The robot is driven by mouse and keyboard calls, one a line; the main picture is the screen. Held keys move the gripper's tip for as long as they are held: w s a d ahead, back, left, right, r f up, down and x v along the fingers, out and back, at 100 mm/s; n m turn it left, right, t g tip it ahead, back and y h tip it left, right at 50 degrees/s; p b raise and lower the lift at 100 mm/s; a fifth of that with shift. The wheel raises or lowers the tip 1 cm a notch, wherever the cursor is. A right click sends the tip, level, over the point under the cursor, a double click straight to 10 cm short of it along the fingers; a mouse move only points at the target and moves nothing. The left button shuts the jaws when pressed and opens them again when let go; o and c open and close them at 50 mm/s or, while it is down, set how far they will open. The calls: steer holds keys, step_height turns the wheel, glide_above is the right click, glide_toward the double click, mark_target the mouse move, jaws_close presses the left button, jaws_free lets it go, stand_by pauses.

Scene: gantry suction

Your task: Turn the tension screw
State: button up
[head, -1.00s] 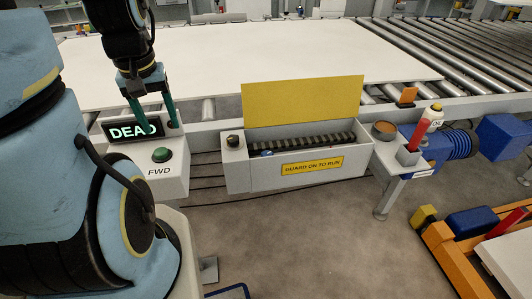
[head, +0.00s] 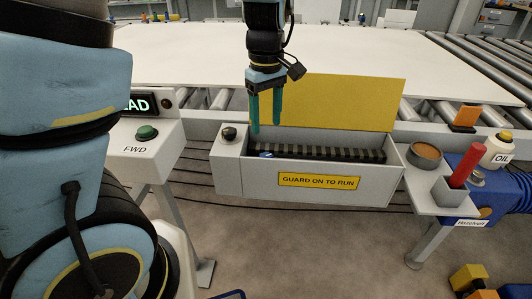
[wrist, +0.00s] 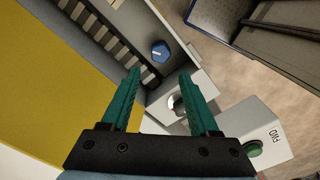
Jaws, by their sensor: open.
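A blue hex head with a white mark, which looks like the tension screw (wrist: 161,51), sits inside the open grey box at the end of the ribbed belt. In the head view only a small blue part of the screw (head: 265,154) shows above the box's front wall. My gripper (head: 266,128) points down over the left end of the box, with green fingers apart and nothing between them. In the wrist view the screw lies just beyond the fingertips of my gripper (wrist: 159,73), apart from them.
The yellow guard (head: 345,100) stands raised behind the grey box (head: 350,188), labelled "GUARD ON TO RUN". A black knob (head: 229,133) is on the box's left end. The FWD button stand (head: 147,133) is left; a red-handled tool (head: 462,165) and oil bottle (head: 499,149) are right.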

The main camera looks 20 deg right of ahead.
mark_target(266, 156)
step_height(266, 156, down, 10)
steer(key=shift+r+b, duration=0.1)
steer(key=shift+b, duration=0.3)
steer(key=shift+c, duration=0.3)
jaws_close()
